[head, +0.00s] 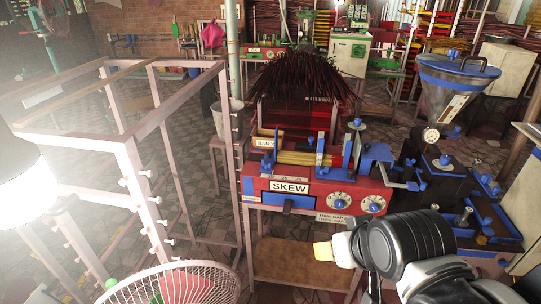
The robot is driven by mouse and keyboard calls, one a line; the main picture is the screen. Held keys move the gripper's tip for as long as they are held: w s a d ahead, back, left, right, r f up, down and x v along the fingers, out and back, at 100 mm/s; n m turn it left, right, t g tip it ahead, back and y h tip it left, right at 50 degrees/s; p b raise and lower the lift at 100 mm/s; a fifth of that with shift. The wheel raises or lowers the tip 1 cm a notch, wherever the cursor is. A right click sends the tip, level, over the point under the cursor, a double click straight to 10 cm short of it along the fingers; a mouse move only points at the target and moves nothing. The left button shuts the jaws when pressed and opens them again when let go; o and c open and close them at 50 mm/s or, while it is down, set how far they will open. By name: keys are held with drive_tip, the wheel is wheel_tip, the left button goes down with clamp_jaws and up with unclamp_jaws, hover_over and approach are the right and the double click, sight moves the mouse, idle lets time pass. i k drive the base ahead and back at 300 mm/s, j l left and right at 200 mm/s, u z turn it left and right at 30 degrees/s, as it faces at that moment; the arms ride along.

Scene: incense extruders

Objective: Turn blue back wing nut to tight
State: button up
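Several small blue fittings sit on the dark machine at the right. One is a blue knob or wing nut (445,160) on the block's top, and another blue fitting (487,179) is further right. A blue-topped post (357,125) stands on the red SKEW machine (265,187). I cannot tell which is the blue back wing nut, or how tight any of them is. My arm comes in from the lower right.
A pinkish metal frame (130,165) with protruding pegs fills the left. A fan (175,285) and a bright lamp (22,180) are close at the left. A metal hopper with a blue rim (450,95) stands at the back right. Bare floor shows between frame and machine.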

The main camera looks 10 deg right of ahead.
sight(268, 167)
drive_tip(key=i+l, duration=0.15)
drive_tip(key=i, duration=0.25)
drive_tip(key=i+l, duration=0.1)
drive_tip(key=i, duration=0.35)
drive_tip(key=i+l, duration=0.15)
drive_tip(key=i, duration=0.25)
drive_tip(key=j+u, duration=0.05)
